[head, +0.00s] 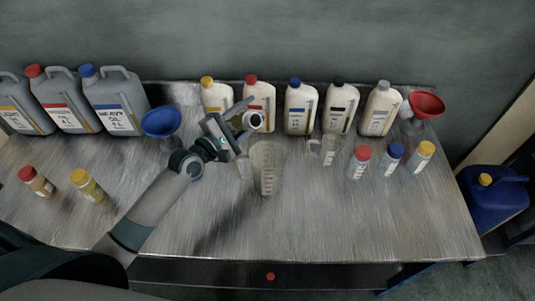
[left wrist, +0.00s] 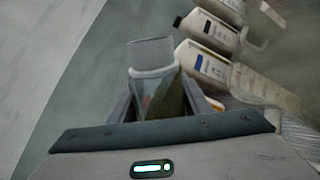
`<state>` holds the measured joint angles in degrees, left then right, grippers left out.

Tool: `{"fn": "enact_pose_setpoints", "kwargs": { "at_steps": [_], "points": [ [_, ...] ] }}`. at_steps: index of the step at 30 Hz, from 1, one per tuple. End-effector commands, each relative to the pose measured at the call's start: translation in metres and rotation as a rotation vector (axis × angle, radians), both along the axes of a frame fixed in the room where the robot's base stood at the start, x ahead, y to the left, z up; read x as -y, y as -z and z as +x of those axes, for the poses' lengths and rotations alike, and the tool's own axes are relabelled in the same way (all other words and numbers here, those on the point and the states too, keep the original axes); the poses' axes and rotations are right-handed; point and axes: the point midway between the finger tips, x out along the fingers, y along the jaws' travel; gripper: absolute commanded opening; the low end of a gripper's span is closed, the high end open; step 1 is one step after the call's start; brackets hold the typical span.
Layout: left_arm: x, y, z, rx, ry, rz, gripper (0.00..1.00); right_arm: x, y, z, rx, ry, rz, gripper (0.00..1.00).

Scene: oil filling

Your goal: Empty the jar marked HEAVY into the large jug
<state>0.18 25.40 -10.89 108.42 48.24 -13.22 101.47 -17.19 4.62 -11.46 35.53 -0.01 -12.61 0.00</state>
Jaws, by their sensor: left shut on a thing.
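My left gripper (head: 232,127) is shut on a small clear jar (head: 252,120), whose pale round mouth points right in the head view. The jar (left wrist: 152,80) also shows between the fingers in the left wrist view, with dark contents low in it; its marking is not readable. It looks tilted. The large jug (head: 267,172), clear with graduation marks, stands on the table just below and right of the gripper. It shows at the right in the left wrist view (left wrist: 262,88). I cannot see any liquid flowing. My right gripper is not in view.
Several white bottles (head: 295,108) line the back. Grey canisters (head: 115,105) and a blue funnel (head: 161,121) stand left, a red funnel (head: 427,104) at right. A smaller clear jug (head: 332,150) and capped jars (head: 358,164) stand right of the large jug.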

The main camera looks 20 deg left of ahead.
Motion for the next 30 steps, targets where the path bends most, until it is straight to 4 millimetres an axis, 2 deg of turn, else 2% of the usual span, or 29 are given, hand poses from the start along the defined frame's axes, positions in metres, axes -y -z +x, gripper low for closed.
{"fn": "enact_pose_setpoints", "kwargs": {
  "at_steps": [30],
  "points": [
    [-0.002, 0.004, 0.001, 0.055, 0.000, 0.127, 0.17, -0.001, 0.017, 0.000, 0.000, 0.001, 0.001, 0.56]
  ]
}}
